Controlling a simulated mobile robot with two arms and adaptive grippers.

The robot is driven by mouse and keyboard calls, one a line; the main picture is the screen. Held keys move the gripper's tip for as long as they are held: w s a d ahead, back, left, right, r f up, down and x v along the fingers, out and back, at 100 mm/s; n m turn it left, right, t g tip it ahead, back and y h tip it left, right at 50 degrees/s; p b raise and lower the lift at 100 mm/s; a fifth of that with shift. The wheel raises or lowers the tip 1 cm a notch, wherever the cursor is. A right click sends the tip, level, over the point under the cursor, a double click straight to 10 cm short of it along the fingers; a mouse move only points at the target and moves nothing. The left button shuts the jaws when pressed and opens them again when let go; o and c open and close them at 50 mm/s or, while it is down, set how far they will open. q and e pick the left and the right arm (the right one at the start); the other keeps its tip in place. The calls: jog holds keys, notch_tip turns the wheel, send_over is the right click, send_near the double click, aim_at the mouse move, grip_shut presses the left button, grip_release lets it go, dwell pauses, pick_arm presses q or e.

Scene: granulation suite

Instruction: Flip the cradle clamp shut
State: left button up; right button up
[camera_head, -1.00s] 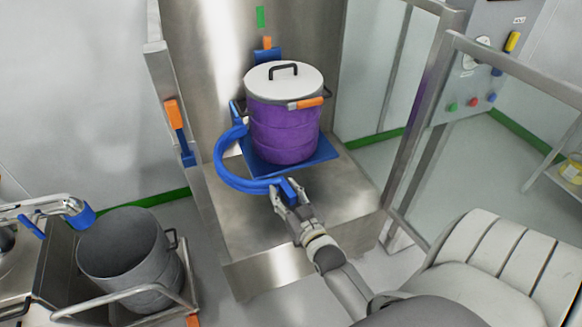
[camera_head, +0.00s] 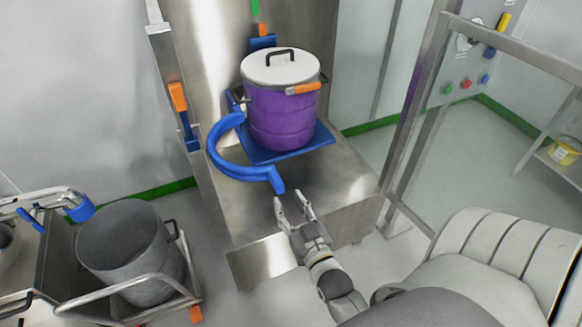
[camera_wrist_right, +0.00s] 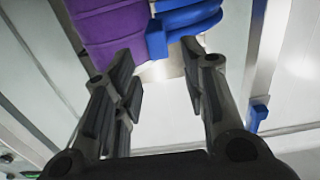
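The blue cradle clamp (camera_head: 236,168) is a curved arm that swings out to the left and front of the purple drum (camera_head: 282,120). Its free end is in front of the drum, apart from the drum's wall, so the clamp stands open. The drum has a white lid and sits upright on the blue cradle plate (camera_head: 318,141). My right gripper (camera_head: 293,203) is open and empty, just below and right of the clamp's free end. In the right wrist view the clamp end (camera_wrist_right: 180,28) shows beyond the parted fingers (camera_wrist_right: 165,85). My left gripper is not in view.
A steel column and platform (camera_head: 255,262) carry the cradle. A grey open drum (camera_head: 128,250) stands in a railed cart at lower left. A steel-framed clear panel (camera_head: 440,150) stands at right. An orange-handled lever (camera_head: 178,97) is on the column's left side.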

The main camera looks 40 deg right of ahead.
jog(key=shift+s, duration=0.25)
jog(key=shift+f, duration=0.1)
dwell(0.3)
